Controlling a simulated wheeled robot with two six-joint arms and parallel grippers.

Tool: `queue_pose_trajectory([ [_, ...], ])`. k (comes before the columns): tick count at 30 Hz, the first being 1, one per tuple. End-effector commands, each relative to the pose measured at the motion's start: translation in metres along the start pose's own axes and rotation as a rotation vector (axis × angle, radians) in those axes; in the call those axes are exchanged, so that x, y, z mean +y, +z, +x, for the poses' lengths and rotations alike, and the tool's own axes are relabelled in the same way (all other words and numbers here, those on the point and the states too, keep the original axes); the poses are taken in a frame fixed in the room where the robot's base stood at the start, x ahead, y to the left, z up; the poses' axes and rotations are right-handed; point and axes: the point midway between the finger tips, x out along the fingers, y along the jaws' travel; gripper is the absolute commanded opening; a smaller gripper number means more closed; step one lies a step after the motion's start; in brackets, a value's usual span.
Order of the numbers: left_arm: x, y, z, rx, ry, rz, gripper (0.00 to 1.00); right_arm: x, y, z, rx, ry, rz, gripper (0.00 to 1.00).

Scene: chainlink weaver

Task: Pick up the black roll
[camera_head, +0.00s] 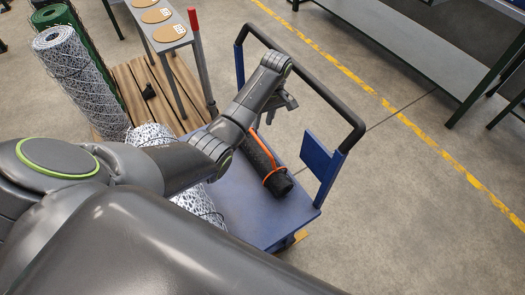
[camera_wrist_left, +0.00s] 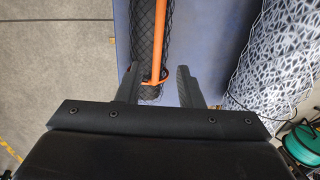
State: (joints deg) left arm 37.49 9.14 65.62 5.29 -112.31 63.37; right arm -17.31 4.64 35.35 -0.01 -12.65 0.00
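The black roll (camera_head: 262,163) lies on the blue cart (camera_head: 241,203), with an orange band or strap around it. It also shows in the left wrist view (camera_wrist_left: 141,35), where the orange strap (camera_wrist_left: 158,45) runs along it. My left gripper (camera_head: 283,103) is above the cart, near the far end of the roll. In the left wrist view its two fingers (camera_wrist_left: 156,82) are spread apart, with the roll's end and orange strap between or just beyond them. I cannot tell any contact. My arm hides part of the roll in the head view. My right gripper is not in view.
A silvery mesh roll (camera_head: 152,136) lies beside the black roll on the cart, also in the left wrist view (camera_wrist_left: 265,50). The cart's black handle (camera_head: 327,98) rises behind. Upright mesh rolls (camera_head: 78,78) and a narrow table (camera_head: 160,22) stand at upper left. Floor at right is clear.

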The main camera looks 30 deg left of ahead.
Motion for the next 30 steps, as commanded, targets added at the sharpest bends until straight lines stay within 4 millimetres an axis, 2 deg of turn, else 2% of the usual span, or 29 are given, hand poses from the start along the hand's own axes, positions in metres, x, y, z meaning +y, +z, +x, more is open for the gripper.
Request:
queue_pose_trajectory([
  [2,-0.001,0.001,0.017,-0.003,-0.004,0.000,0.33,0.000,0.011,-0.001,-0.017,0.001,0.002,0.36],
  [5,-0.001,0.001,0.034,-0.003,-0.004,0.001,0.33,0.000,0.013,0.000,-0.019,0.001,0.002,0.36],
  [15,0.001,0.000,0.064,-0.003,-0.004,0.001,0.33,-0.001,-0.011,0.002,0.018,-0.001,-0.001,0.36],
  [21,0.004,0.000,0.093,-0.001,-0.003,0.001,0.33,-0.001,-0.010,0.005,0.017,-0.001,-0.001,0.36],
  [25,0.004,-0.001,0.102,0.000,-0.001,0.001,0.33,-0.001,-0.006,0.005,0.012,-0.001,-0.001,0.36],
  [30,0.004,-0.001,0.102,0.000,-0.001,0.001,0.33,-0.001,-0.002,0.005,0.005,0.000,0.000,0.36],
])
